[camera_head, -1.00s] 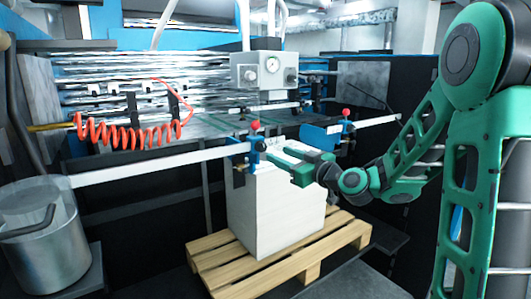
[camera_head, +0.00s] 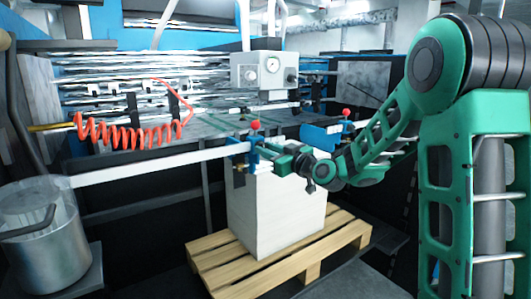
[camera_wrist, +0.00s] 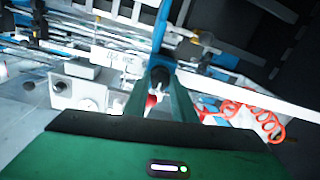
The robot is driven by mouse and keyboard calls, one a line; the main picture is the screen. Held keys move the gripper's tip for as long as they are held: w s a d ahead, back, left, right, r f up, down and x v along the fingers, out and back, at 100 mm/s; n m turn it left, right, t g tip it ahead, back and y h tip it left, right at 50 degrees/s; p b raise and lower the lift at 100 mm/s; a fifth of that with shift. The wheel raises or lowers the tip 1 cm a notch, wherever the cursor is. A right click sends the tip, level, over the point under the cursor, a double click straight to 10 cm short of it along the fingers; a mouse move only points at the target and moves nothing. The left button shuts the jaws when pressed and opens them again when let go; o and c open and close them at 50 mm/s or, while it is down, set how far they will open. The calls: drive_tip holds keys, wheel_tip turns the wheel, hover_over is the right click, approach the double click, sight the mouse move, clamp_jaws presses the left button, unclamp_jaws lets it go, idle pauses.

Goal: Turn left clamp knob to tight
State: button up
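The left clamp (camera_head: 238,152) is a blue block on the pale horizontal bar, with a red ball (camera_head: 255,125) on top. Its dark knob (camera_wrist: 160,74) faces my gripper in the wrist view. My gripper (camera_head: 262,152) has come up to the clamp from the right. In the wrist view its two green fingers (camera_wrist: 160,82) stand apart, with the knob between or just beyond their tips. Contact with the knob cannot be made out. The knob's turned position is not clear. A second blue clamp (camera_head: 318,136) with a red ball sits further right.
A white block stack (camera_head: 275,215) stands on a wooden pallet (camera_head: 235,265) below the clamp. A red coiled hose (camera_head: 130,132) hangs at the left, and a metal cylinder (camera_head: 45,245) stands at the front left. A gauge box (camera_head: 264,70) is behind.

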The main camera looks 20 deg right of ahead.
drive_tip(key=shift+c, duration=1.2)
drive_tip(key=shift+f+m+t+h, duration=0.15)
drive_tip(key=shift+m+t, duration=0.05)
drive_tip(key=shift+m, duration=4.4)
drive_tip(key=shift+f+m+t+h, duration=0.15)
drive_tip(key=shift+m+t, duration=0.05)
drive_tip(key=shift+m, duration=4.4)
drive_tip(key=o, duration=1)
drive_tip(key=shift+o, duration=0.2)
